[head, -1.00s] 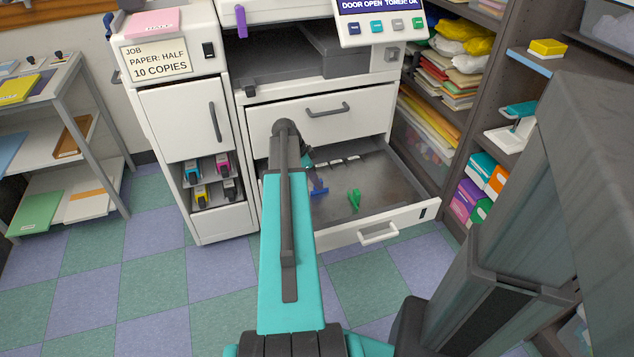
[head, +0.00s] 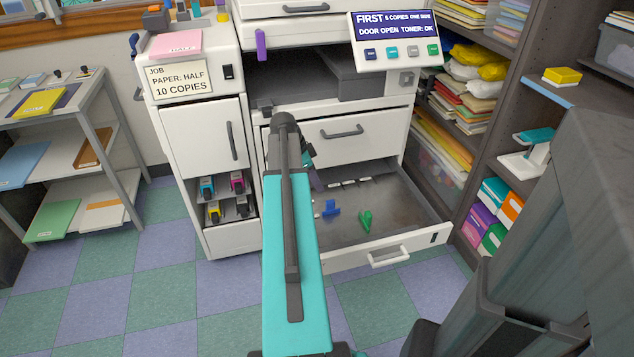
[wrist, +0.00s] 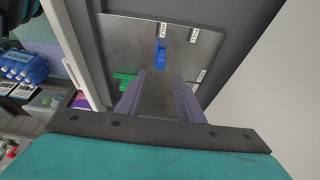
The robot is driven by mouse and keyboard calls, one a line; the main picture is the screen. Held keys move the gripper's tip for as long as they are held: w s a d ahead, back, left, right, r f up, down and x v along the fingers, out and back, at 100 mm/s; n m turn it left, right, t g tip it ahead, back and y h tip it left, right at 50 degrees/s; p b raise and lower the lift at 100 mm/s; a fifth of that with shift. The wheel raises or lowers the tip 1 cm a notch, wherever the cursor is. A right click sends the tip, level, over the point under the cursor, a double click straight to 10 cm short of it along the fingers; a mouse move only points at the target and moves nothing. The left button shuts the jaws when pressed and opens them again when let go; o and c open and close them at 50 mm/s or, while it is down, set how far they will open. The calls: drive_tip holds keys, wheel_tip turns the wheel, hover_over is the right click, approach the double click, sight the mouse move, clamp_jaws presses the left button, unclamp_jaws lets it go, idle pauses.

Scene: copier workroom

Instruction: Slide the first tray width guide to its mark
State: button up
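The paper tray (head: 405,215) is pulled out of the copier's lower front. A blue guide (head: 331,208) and a green guide (head: 366,220) stand on its grey floor. Small white marks (head: 350,182) line the back of the floor. In the wrist view the blue guide (wrist: 160,54) lies beyond my fingertips, near one white label (wrist: 163,30); the green guide (wrist: 123,79) is left of the fingers. My gripper (wrist: 159,77) is open, its two fingers apart with nothing between them. In the head view my arm hides most of it.
A closed drawer (head: 345,130) sits above the tray. The cabinet with toner cartridges (head: 214,212) stands left of my arm. A dark shelf unit (head: 470,175) stands close to the tray's right side. The copier's display (head: 392,25) reads "FIRST" and "DOOR OPEN TONER: OK".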

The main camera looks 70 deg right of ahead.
drive_tip(key=shift+f, duration=0.1)
drive_tip(key=c, duration=0.6)
drive_tip(key=w+a+f+n, duration=0.2)
drive_tip(key=w+a+f, duration=0.1)
drive_tip(key=w+a+f+n, duration=0.1)
drive_tip(key=w+a+f, duration=0.2)
drive_tip(key=w+a, duration=0.1)
drive_tip(key=shift+a+f+n, duration=0.15)
drive_tip(key=shift+f+n, duration=0.25)
clamp_jaws()
drive_tip(key=w+a+f+n+y, duration=0.1)
drive_tip(key=w+a+f+n, duration=0.25)
drive_tip(key=a+f, duration=0.35)
drive_tip(key=w+a+f+n, duration=0.2)
drive_tip(key=a+f+n, duration=0.2)
drive_tip(key=a, duration=0.6)
drive_tip(key=w+a+f+n+y, duration=0.1)
drive_tip(key=w+a+f+n, duration=0.2)
drive_tip(key=a+f, duration=0.4)
drive_tip(key=s+a+f+n, duration=0.4)
drive_tip(key=a, duration=0.6)
drive_tip(key=s+a+f+n+g, duration=0.1)
drive_tip(key=s+a+f+n, duration=0.3)
drive_tip(key=a, duration=0.6)
drive_tip(key=s+a+f+n, duration=0.5)
drive_tip(key=s+a+n, duration=0.1)
drive_tip(key=a, duration=0.5)
drive_tip(key=shift+y, duration=0.4)
